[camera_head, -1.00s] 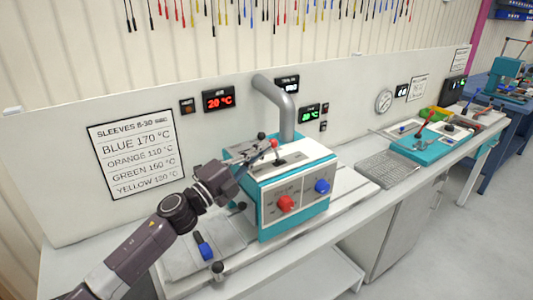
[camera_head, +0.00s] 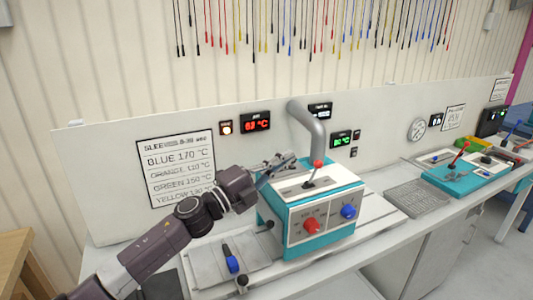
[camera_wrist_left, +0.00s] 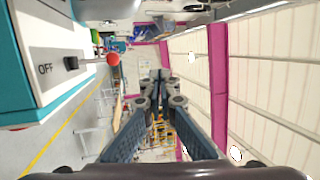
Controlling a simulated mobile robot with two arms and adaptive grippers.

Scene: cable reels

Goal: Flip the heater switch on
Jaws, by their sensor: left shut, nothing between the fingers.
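The heater is a white and teal box (camera_head: 320,205) on the bench. Its switch lever (camera_head: 310,178) on top has a red ball tip and leans to the right. In the left wrist view the lever's red ball (camera_wrist_left: 113,59) points away from the printed word OFF. My left gripper (camera_head: 282,162) is shut and empty, just left of the lever and apart from it. Its closed fingertips show in the left wrist view (camera_wrist_left: 160,78). The red display (camera_head: 256,121) reads a value in the sixties °C, and the lamp (camera_head: 226,128) beside it glows. My right gripper is out of view.
A grey duct pipe (camera_head: 308,125) rises behind the heater. A red knob (camera_head: 311,226) and a blue knob (camera_head: 348,211) are on its front. A blue-handled tool (camera_head: 231,260) lies at its left. A metal grid (camera_head: 417,198) lies to its right.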

